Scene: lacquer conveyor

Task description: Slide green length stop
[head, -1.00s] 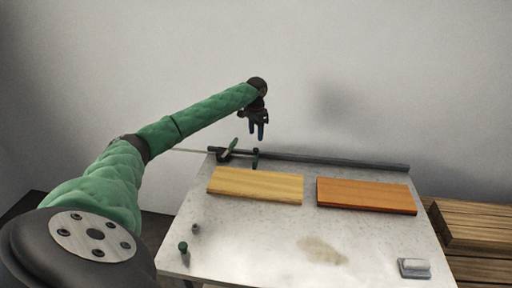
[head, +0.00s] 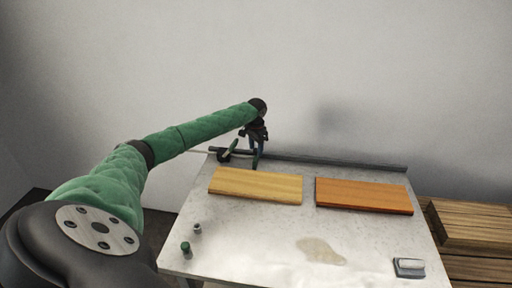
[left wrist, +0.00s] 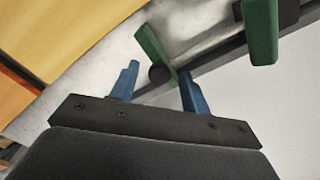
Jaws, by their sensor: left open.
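My left gripper (head: 256,153) is open, pointing down over the dark rail (head: 330,162) at the table's back edge, by the green length stop. In the left wrist view, the gripper's two blue fingers (left wrist: 160,84) are apart. The stop's green bar (left wrist: 153,52) with a dark round knob shows just beyond and between the fingertips; whether they touch it I cannot tell. A second green piece (left wrist: 261,30) with a dark block sits on the rail to the right there; in the head view a green lever (head: 234,145) stands left of the gripper. My right gripper is not in view.
A yellow board (head: 255,187) and an orange board (head: 363,195) lie on the pale table (head: 250,240), in front of the rail. A green-topped knob (head: 185,247), a small grey piece (head: 197,228) and a grey block (head: 409,267) are nearer the front. Stacked planks (head: 465,225) stand at right.

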